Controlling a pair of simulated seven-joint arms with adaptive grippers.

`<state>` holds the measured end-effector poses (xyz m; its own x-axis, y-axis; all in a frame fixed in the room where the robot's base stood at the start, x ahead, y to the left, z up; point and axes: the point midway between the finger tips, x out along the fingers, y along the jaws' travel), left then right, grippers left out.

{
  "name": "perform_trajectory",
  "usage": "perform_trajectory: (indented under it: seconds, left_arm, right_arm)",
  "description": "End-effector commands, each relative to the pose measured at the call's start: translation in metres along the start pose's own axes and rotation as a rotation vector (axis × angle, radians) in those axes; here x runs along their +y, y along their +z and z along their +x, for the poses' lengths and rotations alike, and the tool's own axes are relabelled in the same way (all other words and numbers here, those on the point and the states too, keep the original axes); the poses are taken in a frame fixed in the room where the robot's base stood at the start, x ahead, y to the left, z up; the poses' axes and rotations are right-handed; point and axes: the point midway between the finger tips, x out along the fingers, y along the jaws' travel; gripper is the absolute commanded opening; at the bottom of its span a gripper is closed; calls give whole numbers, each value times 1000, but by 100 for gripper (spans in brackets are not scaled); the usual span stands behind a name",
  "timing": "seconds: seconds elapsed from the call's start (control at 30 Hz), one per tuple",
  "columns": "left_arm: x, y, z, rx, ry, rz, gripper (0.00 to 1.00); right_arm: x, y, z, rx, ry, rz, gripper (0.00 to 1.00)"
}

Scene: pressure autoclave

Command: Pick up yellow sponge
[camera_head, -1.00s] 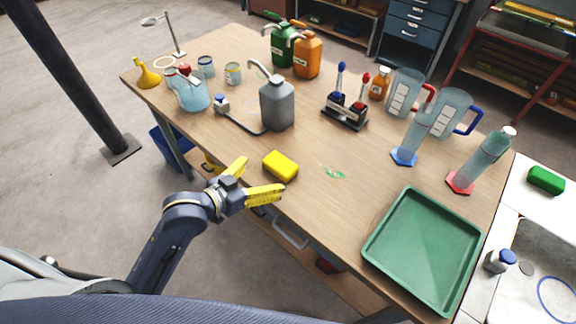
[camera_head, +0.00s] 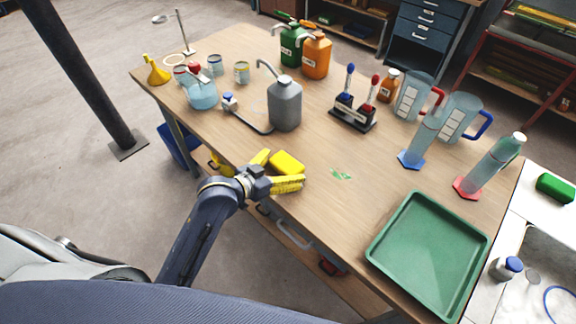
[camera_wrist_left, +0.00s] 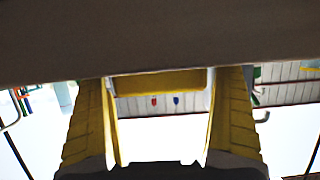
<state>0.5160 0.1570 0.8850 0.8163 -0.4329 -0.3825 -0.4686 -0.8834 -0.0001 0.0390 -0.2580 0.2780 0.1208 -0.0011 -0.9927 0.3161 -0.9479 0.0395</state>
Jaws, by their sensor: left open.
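The yellow sponge (camera_head: 288,161) lies on the wooden table (camera_head: 330,210) near its front edge. My left gripper (camera_head: 282,171) is open at the sponge's near side, with one finger to either side of the sponge's near end. In the left wrist view the sponge (camera_wrist_left: 160,83) shows as a yellow bar between the fingertips of the open gripper (camera_wrist_left: 160,90). Whether the fingers touch it, I cannot tell. My right gripper is not in view.
A grey jug (camera_head: 285,104) stands behind the sponge. A green tray (camera_head: 385,268) lies to the right. A bottle stand (camera_head: 352,122) and measuring cylinders (camera_head: 418,140) stand further back. The table around the sponge's right side is clear.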

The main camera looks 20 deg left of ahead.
Motion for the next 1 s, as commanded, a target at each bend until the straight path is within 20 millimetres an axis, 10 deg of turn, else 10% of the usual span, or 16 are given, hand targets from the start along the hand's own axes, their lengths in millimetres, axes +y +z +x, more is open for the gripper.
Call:
perform_trajectory:
  seconds: [0.4,1.0]
  left_arm:
    - [0,0,0,0,0,0,72]
    - [0,-9,-3,1,2,2,71]
  right_arm:
    - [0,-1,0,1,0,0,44]
    - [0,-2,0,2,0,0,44]
